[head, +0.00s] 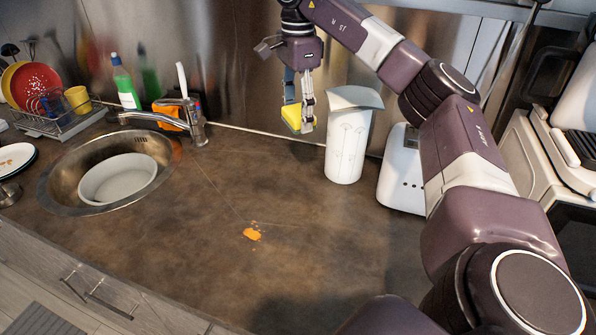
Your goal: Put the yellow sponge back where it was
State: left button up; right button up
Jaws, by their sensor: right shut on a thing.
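The yellow sponge (292,117), with a darker green side, is held in the air above the counter near the back wall. My right gripper (300,122) points down and is shut on it, just left of a white canister. An orange stain (252,234) with small specks lies on the brown counter (205,225), in front of and below the sponge. My left gripper is not in view.
A round sink (62,200) holding a white bowl (117,178) is at left, with a faucet (165,116), green bottle (124,84) and orange item (168,115) behind it. A dish rack (48,122) stands far left.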

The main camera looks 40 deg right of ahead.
jog(key=b, duration=0.2)
send_near(297, 186)
jog(key=shift+d+f, duration=0.1)
jog(key=shift+f, duration=3.2)
jog(key=shift+f, duration=0.1)
jog(key=o, duration=1.1)
